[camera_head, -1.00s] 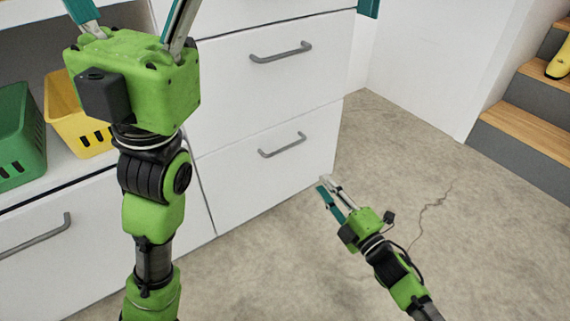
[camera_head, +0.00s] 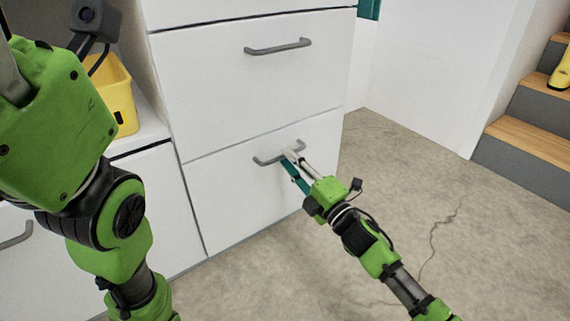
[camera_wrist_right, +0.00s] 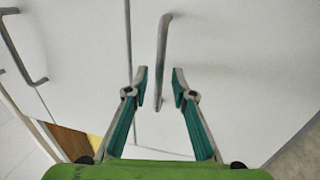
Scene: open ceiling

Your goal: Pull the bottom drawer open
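The bottom drawer (camera_head: 235,200) is a white front low on the white cabinet, closed flush, with a grey bar handle (camera_head: 267,160). My right gripper (camera_head: 290,160) is at this handle in the head view. In the right wrist view its two teal fingers (camera_wrist_right: 160,88) are apart, and the handle (camera_wrist_right: 162,50) runs between the fingertips. I see no finger pressed on the bar. My left gripper's green body (camera_head: 50,120) is large at the left of the head view; its fingertips are out of frame.
The drawer above (camera_head: 245,85) is closed and has its own handle (camera_head: 278,47). A yellow basket (camera_head: 118,98) stands on a lower white unit at the left. Concrete floor (camera_head: 400,200) is clear at the right, up to wooden-topped steps (camera_head: 530,140).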

